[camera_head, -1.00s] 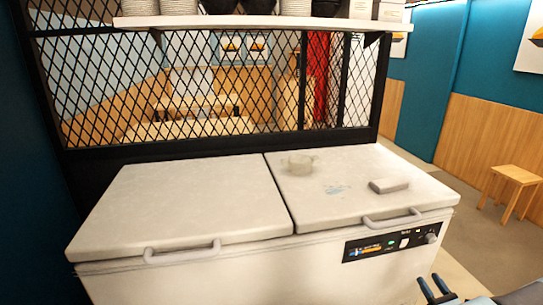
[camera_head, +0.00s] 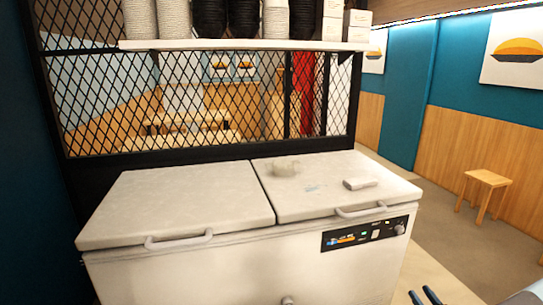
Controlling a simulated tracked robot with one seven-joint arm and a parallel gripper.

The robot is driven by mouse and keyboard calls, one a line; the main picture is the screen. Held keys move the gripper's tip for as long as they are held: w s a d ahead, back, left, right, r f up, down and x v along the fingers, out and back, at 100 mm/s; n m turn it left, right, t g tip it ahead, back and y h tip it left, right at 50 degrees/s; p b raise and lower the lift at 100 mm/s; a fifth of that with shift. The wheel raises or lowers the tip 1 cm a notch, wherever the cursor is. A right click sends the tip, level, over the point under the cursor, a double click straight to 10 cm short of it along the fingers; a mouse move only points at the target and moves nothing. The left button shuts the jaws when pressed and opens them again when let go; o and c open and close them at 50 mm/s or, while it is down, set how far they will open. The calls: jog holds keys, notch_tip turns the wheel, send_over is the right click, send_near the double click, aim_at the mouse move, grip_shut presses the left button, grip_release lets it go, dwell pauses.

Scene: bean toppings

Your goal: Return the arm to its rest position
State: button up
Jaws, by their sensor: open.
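My gripper (camera_head: 424,297) shows at the bottom edge, right of the middle. Its two dark fingers are apart with nothing between them. The rest of my arm is mostly cut off by the frame's edge. The gripper is in front of and to the right of a white chest freezer (camera_head: 190,275), apart from it.
The freezer has two shut lids with handles. A small round container (camera_head: 286,168) and a pale block (camera_head: 360,183) lie on the right lid. A wooden stool (camera_head: 487,180) stands right on open floor.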

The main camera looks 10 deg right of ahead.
jog(key=w+a+r+n+g+y, duration=0.4)
jog(key=a+r+n+g+y, duration=0.25)
jog(key=a+r+n, duration=0.4)
jog(key=w+a+r+n+g+y, duration=0.5)
jog(key=a+r+n+g, duration=0.25)
jog(key=r, duration=0.55)
jog(key=s+a+r+n+g+h, duration=0.4)
jog(key=a+r+n+g, duration=0.25)
jog(key=a+r, duration=0.55)
jog(key=s+a+r+n+t+h, duration=0.2)
jog(key=s+a+r+n+h, duration=0.2)
jog(key=s+r, duration=0.4)
jog(key=s+a+r+n+t+h, duration=0.3)
jog(key=s+a+r+n+h, duration=0.2)
jog(key=s+r, duration=0.3)
jog(key=shift+s+a+n, duration=0.65)
jog(key=shift+a+n, duration=0.1)
jog(key=shift+a, duration=0.05)
